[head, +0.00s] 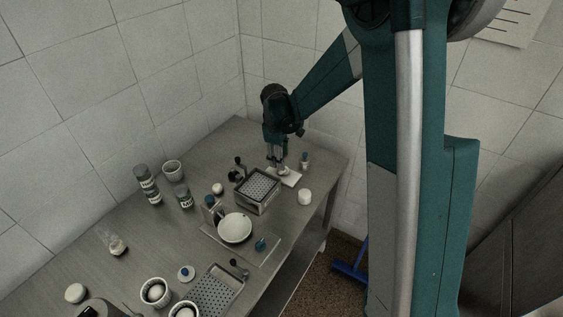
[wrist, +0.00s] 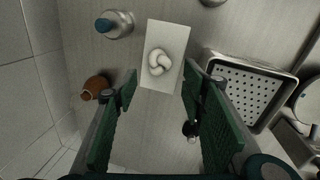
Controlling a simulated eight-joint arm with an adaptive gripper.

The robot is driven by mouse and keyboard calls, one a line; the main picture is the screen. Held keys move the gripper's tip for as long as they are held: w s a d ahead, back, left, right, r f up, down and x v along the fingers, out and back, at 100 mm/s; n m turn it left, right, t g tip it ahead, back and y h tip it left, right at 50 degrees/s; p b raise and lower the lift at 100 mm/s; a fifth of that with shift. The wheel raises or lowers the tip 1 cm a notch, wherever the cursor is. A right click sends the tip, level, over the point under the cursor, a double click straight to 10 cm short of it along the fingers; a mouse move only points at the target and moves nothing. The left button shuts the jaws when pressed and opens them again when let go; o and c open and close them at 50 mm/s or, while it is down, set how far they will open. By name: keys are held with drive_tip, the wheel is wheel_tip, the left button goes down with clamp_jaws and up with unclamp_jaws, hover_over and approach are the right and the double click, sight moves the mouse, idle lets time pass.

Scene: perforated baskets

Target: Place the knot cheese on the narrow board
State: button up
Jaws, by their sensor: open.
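The knot cheese (wrist: 159,61) is a small, pale, twisted piece. In the head view my gripper (head: 279,164) points down over the board (head: 292,180) at the far end of the table. The cheese (head: 283,170) shows there as a small pale spot by the fingertips.
A perforated basket (head: 257,207) stands close beside the board; its holed floor shows in the wrist view (wrist: 247,91). A blue-topped container (wrist: 115,24) and a brown object (wrist: 95,87) stand on the other side. A white round piece (head: 305,197) sits near the table edge.

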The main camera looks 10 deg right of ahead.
drive_tip(key=shift+s+a+r, duration=0.1)
drive_tip(key=shift+s+r, duration=0.05)
drive_tip(key=shift+r, duration=0.85)
drive_tip(key=shift+s+a+r, duration=0.1)
drive_tip(key=shift+s+r, duration=0.05)
drive_tip(key=shift+r, duration=0.8)
drive_tip(key=s+d+r+m+t, duration=0.2)
drive_tip(key=s+r+m, duration=0.3)
drive_tip(key=s+r, duration=1.05)
drive_tip(key=s+d+r+m+t+y, duration=0.1)
drive_tip(key=s+m+t, duration=0.2)
drive_tip(key=s, duration=1.7)
drive_tip(key=m, duration=0.2)
drive_tip(key=shift+s+d+r+m+t, duration=0.25)
drive_tip(key=shift+s+r+m+t, duration=0.05)
drive_tip(key=shift+s+m, duration=0.1)
